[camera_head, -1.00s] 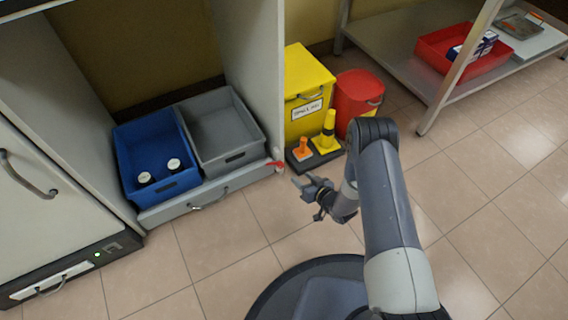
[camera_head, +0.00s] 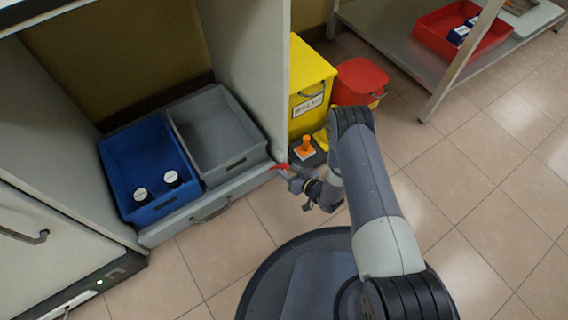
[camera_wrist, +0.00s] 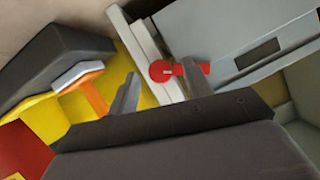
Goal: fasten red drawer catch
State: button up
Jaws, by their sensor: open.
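The red drawer catch (camera_head: 281,167) is at the right end of the low drawer front (camera_head: 222,197), beside the cabinet's side panel. In the wrist view the red catch (camera_wrist: 166,71) shows a round pivot with a short arm reaching right, partly behind one finger. My gripper (camera_head: 293,179) is open at the catch. In the wrist view my gripper (camera_wrist: 160,88) has its two fingers apart, one over the catch's arm and the other to the left in front of yellow. I cannot tell whether the finger touches the catch. The drawer looks closed.
A blue bin (camera_head: 128,161) with two white-capped bottles and a grey bin (camera_head: 238,166) sit above the drawer. A yellow bin (camera_head: 310,72), a red bin (camera_head: 362,76) and an orange-topped item (camera_head: 305,147) stand close right of the catch. Floor in front is clear.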

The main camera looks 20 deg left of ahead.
jog(key=shift+a+f, duration=0.1)
jog(key=c, duration=1)
